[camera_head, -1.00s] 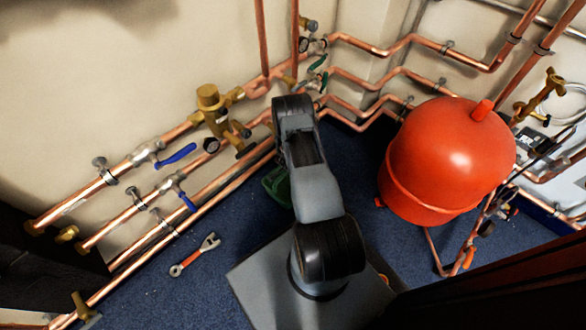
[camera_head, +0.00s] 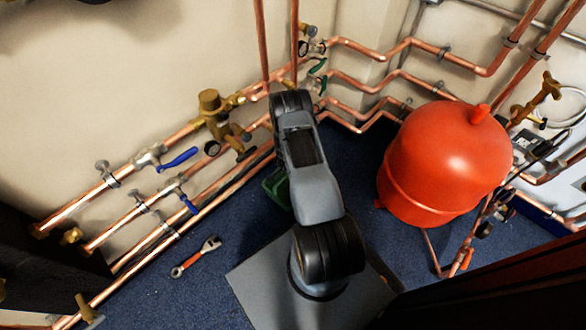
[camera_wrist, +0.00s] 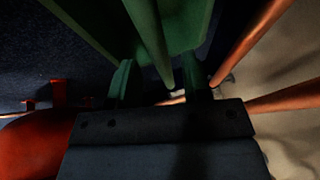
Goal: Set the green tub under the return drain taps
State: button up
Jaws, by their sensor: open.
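The green tub (camera_head: 276,186) is on the blue floor beside the copper pipes, mostly hidden behind my arm in the head view. In the wrist view the tub (camera_wrist: 185,22) fills the top, with a green edge or bar running down towards the space between my fingers. My gripper (camera_wrist: 158,80) is open, with one finger on each side of that edge; I cannot tell whether they touch it. The head view does not show my fingers. Small green-handled valves (camera_head: 318,68) sit on the pipes behind my arm. I cannot tell which fittings are the return drain taps.
A red expansion vessel (camera_head: 440,165) stands to the right of my arm. Copper pipes with blue-handled valves (camera_head: 178,160) run along the left wall. A wrench (camera_head: 196,257) with red on its handle lies on the floor at left. Floor between wrench and tub is clear.

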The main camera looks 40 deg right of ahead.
jog(key=p+v, duration=0.2)
jog(key=v, duration=0.7)
jog(key=shift+p, duration=0.4)
jog(key=shift+f, duration=0.1)
